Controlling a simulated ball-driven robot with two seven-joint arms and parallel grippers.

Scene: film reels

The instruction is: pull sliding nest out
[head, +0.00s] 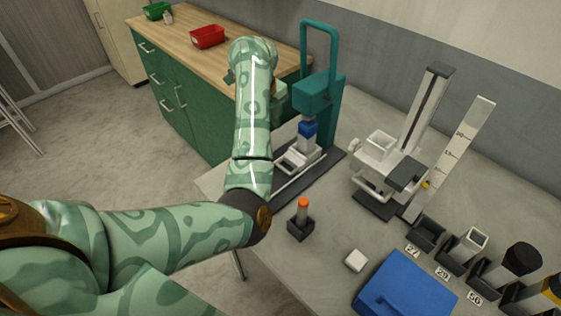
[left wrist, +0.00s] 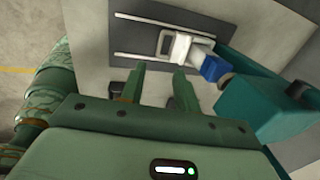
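The sliding nest (head: 294,160) is a pale block with a loop handle, low on rails at the foot of a teal press (head: 315,88). In the left wrist view the nest (left wrist: 184,48) sits across two light rails, its handle at the left end. A blue piece (left wrist: 211,68) is just right of it, under the press head. My left gripper (left wrist: 158,70) is open and empty, its fingers apart and pointing toward the nest without touching it. In the head view my own arm mostly hides this gripper. My right gripper is not in view.
A small dark holder with an orange-topped piece (head: 302,207) stands in front of the press. A white measuring fixture (head: 390,165) is to the right. A blue box (head: 396,286) and several dark bins are nearer. A green cabinet with a wooden top (head: 190,50) stands behind.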

